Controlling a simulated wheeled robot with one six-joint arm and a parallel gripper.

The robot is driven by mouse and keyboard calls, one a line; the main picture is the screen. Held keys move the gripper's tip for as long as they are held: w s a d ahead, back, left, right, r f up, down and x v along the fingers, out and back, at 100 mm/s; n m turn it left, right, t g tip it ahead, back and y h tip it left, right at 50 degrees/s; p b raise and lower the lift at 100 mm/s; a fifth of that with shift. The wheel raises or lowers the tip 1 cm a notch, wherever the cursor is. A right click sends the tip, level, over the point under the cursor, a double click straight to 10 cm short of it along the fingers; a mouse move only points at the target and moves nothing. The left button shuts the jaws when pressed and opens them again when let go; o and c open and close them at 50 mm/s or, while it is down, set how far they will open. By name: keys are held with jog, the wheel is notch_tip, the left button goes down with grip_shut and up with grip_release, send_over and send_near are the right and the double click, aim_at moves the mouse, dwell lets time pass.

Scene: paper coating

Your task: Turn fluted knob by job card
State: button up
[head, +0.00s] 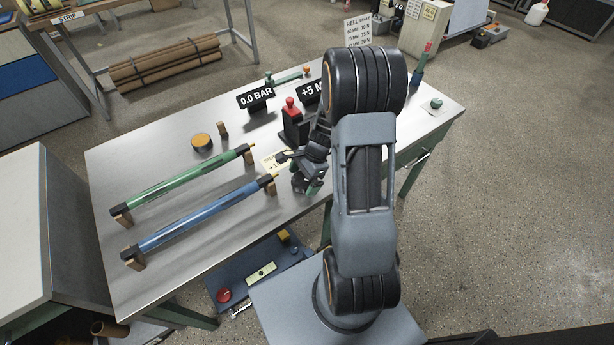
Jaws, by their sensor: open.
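My gripper (307,178) is open, low over the front right part of the steel table (228,226), just right of the blue roller. A dark round shape (298,184) shows at its fingertips; it may be the fluted knob, but its flutes are too small to make out. I cannot tell whether the fingers touch it. A pale yellow card (272,161), possibly the job card, lies left of my gripper, partly covered; its writing is unreadable. My arm hides the table's right middle.
A green roller (185,182) and a blue roller (200,220) rest on wooden supports at left. A red-topped black device (291,125) stands behind my gripper. Signs reading "0.0 BAR" (256,98) and "+5 M" (311,91), partly hidden, stand farther back.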

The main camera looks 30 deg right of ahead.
jog(key=c, duration=0.9)
jog(key=shift+d, duration=0.3)
jog(key=shift+a, duration=0.1)
jog(key=shift+a, duration=0.3)
jog(key=shift+r+n+g, duration=0.1)
jog(key=shift+n+g, duration=0.2)
jog(key=shift+n, duration=0.4)
jog(key=n+g, duration=0.1)
jog(key=n, duration=0.2)
jog(key=shift+w+n+h+p, duration=0.15)
jog(key=shift+n+h+p, duration=0.15)
jog(key=shift+n+p, duration=0.1)
jog(key=shift+n+g+h, duration=0.5)
jog(key=shift+n+g, duration=0.3)
jog(key=shift+n, duration=1.4)
